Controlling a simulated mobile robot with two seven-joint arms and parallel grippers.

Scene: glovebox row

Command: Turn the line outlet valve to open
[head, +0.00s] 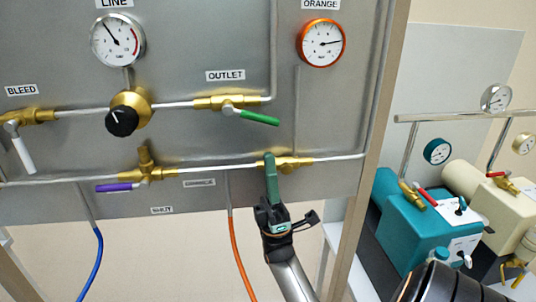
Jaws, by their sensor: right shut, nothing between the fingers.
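The outlet valve (218,103) is a brass body on the upper pipe, under the OUTLET label (226,75). Its bright green handle (258,117) points right and slopes a little downward, at a small angle to the pipe. My right gripper (272,203) is shut and empty, below and right of that handle and apart from it. It is in front of the lower right brass valve (290,163). A dark green upright piece (272,178) spans from this valve to the gripper; I cannot tell whether it is finger or handle. My left gripper is out of view.
A brass regulator with black knob (122,121) and a white bleed handle (24,153) are left of the outlet valve. A purple-handled valve (140,172) is lower left. Blue (93,262) and orange (238,258) hoses hang below. Teal equipment (415,225) stands at right.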

